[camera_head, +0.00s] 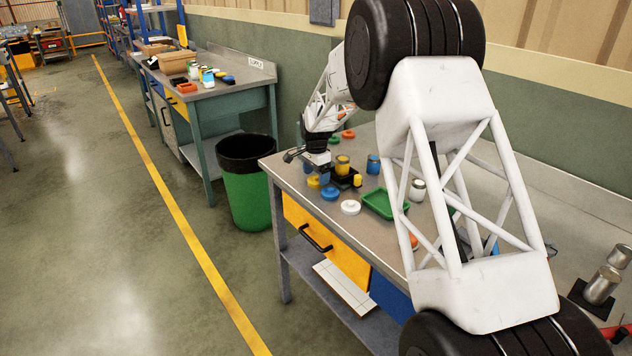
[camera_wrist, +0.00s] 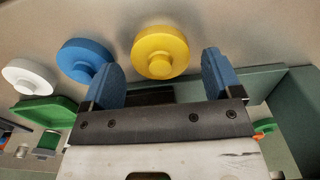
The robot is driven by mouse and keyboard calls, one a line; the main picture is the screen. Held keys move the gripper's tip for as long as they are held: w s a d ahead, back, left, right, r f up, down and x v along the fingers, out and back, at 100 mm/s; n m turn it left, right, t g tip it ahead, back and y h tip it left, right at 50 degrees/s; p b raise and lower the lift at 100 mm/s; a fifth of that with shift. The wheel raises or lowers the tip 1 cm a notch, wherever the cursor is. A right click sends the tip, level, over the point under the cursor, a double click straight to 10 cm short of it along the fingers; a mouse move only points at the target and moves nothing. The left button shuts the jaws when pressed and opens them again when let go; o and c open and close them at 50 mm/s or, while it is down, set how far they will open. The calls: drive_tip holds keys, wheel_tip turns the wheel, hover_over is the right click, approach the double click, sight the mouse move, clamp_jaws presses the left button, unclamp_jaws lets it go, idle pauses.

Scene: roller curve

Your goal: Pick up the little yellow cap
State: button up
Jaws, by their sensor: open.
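The little yellow cap (camera_wrist: 160,52) is a round disc with a raised knob, lying on the workbench. In the wrist view it shows between the blue fingertips of my gripper (camera_wrist: 163,76) and a little beyond them. The fingers are apart and nothing is between them. In the head view the yellow cap (camera_head: 313,182) lies near the bench's left end, close to my gripper (camera_head: 322,173). I cannot tell the exact height of the fingertips above the bench.
A blue cap (camera_wrist: 85,60) lies beside the yellow one, then a white cap (camera_wrist: 28,75) and a green tray (camera_head: 380,204). A yellow jar (camera_head: 342,165) and a blue jar (camera_head: 373,165) stand close to my gripper. A green bin (camera_head: 248,190) stands off the bench's left end.

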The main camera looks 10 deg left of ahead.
drive_tip(key=shift+f, duration=0.75)
drive_tip(key=c, duration=0.8)
drive_tip(key=shift+r, duration=0.15)
drive_tip(key=shift+r, duration=0.55)
wheel_tip(320, 180, up, 2)
drive_tip(key=shift+r, duration=0.1)
drive_tip(key=s+d, duration=0.1)
drive_tip(key=s, duration=0.4)
drive_tip(key=s+d+r, duration=0.1)
drive_tip(key=s+d, duration=0.1)
drive_tip(key=s, duration=0.3)
drive_tip(key=s+d, duration=0.2)
drive_tip(key=s, duration=0.3)
drive_tip(key=shift+r, duration=0.2)
